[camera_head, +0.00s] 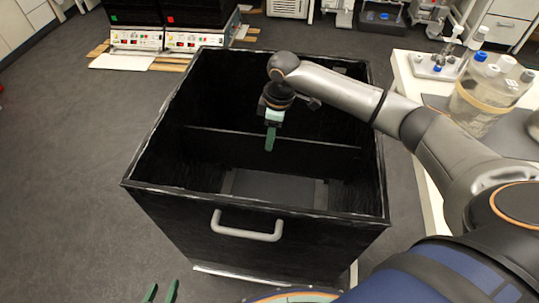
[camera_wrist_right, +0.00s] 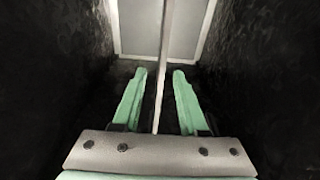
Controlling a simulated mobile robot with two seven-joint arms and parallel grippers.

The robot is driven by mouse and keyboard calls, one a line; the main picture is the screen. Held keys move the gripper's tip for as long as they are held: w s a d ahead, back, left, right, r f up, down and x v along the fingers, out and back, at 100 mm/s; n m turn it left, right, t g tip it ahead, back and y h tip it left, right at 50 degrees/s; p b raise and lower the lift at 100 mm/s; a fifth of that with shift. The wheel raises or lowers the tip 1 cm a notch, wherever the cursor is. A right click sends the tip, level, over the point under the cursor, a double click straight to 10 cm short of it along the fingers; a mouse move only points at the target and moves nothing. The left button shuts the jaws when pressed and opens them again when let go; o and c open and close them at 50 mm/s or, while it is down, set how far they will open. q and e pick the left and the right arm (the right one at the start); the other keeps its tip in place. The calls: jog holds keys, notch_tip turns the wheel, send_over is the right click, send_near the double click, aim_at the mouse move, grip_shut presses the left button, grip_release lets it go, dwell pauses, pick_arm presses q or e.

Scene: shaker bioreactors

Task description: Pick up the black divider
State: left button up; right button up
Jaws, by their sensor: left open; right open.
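The black divider (camera_head: 215,147) stands upright across the inside of a large black box (camera_head: 165,199), with a thin pale top edge. My right gripper (camera_head: 270,142) points down into the box at the divider, with green fingers. In the right wrist view the divider's thin edge (camera_wrist_right: 162,65) runs between the two open fingers (camera_wrist_right: 160,74), with a gap on each side. My left gripper (camera_head: 161,292) is open and empty at the bottom edge of the head view, in front of the box.
A grey handle (camera_head: 246,226) is on the box's front wall. A white table (camera_head: 409,72) with a glass vessel (camera_head: 480,103) stands at right. Shaker units (camera_head: 136,38) stand behind at left. The floor left of the box is clear.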

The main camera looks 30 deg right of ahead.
aim_at(269, 155)
jog(key=f, duration=0.4)
jog(key=shift+w+a+b, duration=0.2)
jog(key=shift+a+b, duration=0.15)
jog(key=shift+b, duration=0.05)
jog(key=shift+c, duration=0.3)
jog(key=shift+r, duration=0.1)
grip_shut()
dwell(0.5)
